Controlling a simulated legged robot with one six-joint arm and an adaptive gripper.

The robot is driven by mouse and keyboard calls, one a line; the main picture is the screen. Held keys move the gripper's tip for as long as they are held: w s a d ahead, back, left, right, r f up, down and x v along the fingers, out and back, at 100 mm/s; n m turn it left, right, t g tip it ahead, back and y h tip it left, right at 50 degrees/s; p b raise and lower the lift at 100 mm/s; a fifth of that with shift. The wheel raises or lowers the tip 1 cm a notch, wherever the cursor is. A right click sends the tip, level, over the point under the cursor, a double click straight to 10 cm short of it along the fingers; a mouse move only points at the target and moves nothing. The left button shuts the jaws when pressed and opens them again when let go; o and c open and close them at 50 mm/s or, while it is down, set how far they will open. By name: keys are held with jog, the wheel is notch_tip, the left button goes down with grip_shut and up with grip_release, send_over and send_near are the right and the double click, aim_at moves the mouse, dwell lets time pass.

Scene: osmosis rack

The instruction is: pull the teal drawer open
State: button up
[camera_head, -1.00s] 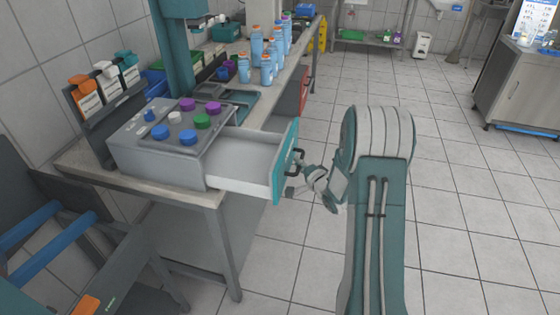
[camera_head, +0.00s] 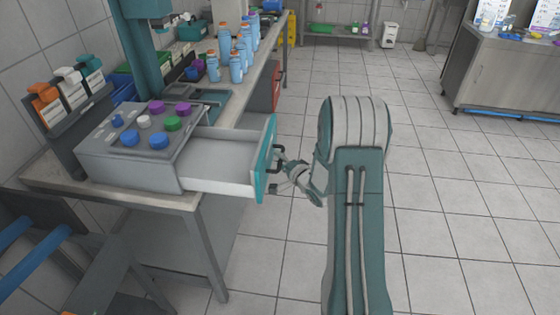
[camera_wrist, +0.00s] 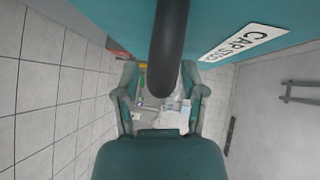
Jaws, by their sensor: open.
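The drawer (camera_head: 222,162) with the teal front (camera_head: 265,160) stands pulled out of the grey box on the bench, and its white inside looks empty. A dark handle (camera_head: 279,155) sits on the teal front. My gripper (camera_head: 284,172) is at the handle, on the front's outer side. In the wrist view the dark handle (camera_wrist: 168,50) runs down between the two open fingers of my gripper (camera_wrist: 160,95). I cannot tell whether a finger touches it. A white label (camera_wrist: 248,42) marks the teal front there.
The grey box (camera_head: 135,155) carries several coloured caps. The bench (camera_head: 165,198) also holds blue bottles (camera_head: 236,62) and a rack of small boxes (camera_head: 65,100). The tiled floor (camera_head: 450,190) on the right is clear. A steel cabinet (camera_head: 500,70) stands at the far right.

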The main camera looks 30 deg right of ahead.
jog(key=s+d+r, duration=0.1)
jog(key=s, duration=1)
jog(key=shift+s+d+r, duration=0.25)
jog(key=shift+s+d, duration=0.1)
jog(key=shift+d, duration=0.05)
jog(key=s+a+r+n+g+h, duration=0.1)
jog(key=a+r+n+g+h, duration=0.25)
jog(key=r, duration=0.35)
jog(key=s+a+r+n+g+h, duration=0.1)
jog(key=a+r+n+g+h, duration=0.1)
jog(key=a+r+n, duration=0.3)
jog(key=s+a+r+n+g+y, duration=0.1)
jog(key=s+a+r+n+g, duration=0.1)
jog(key=s+a, duration=0.4)
jog(key=s+a+r+n+g+y, duration=0.2)
jog(key=s+a, duration=0.4)
jog(key=s, duration=0.8)
notch_tip(320, 180, up, 3)
jog(key=shift+s+f+n+g, duration=0.15)
jog(key=shift+n+g, duration=0.4)
jog(key=shift+n, duration=0.6)
